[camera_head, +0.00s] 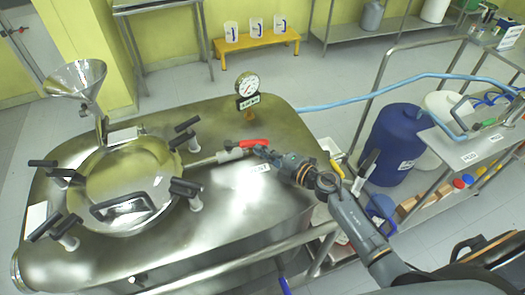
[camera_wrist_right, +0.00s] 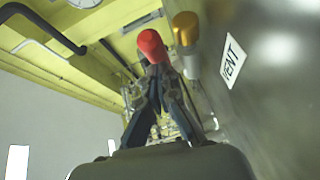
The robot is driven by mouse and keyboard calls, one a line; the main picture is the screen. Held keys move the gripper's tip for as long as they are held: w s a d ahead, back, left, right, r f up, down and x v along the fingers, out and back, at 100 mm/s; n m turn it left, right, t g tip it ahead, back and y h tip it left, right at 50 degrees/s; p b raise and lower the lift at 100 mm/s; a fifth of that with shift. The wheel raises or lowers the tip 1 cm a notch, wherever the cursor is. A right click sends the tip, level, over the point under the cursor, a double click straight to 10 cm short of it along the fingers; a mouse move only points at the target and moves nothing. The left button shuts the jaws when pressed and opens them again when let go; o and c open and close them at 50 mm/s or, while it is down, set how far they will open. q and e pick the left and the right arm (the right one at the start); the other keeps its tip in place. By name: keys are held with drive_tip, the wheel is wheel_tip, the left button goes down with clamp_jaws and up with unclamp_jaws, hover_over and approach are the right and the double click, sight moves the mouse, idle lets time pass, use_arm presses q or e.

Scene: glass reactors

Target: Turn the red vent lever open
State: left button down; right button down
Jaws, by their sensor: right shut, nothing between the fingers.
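The red vent lever (camera_head: 254,143) sits on top of the steel reactor (camera_head: 235,205), at the end of a short horizontal pipe. It lies roughly in line with that pipe. My right gripper (camera_head: 262,152) comes in from the right, its fingertips right beside the lever's outer end. In the right wrist view the shut, empty fingers (camera_wrist_right: 158,72) point at the rounded red lever end (camera_wrist_right: 151,44). I cannot tell if they touch it. A brass-coloured fitting (camera_wrist_right: 186,30) is beside the lever. A VENT label (camera_wrist_right: 232,60) is on the reactor. My left gripper is not in view.
A pressure gauge (camera_head: 247,85) stands behind the lever. A round hatch (camera_head: 125,185) with several black-handled clamps is to the left, with a steel funnel (camera_head: 76,80) behind it. A blue drum (camera_head: 396,143) and a steel cart (camera_head: 480,140) stand to the right.

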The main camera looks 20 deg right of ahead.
sight(264, 144)
drive_tip(key=shift+w+d+n+g+y+b, duration=0.55)
drive_tip(key=shift+w+n+g+y+b, duration=0.2)
drive_tip(key=shift+w+y+b, duration=0.35)
drive_tip(key=shift+w+d, duration=0.2)
drive_tip(key=shift+s+a, duration=0.1)
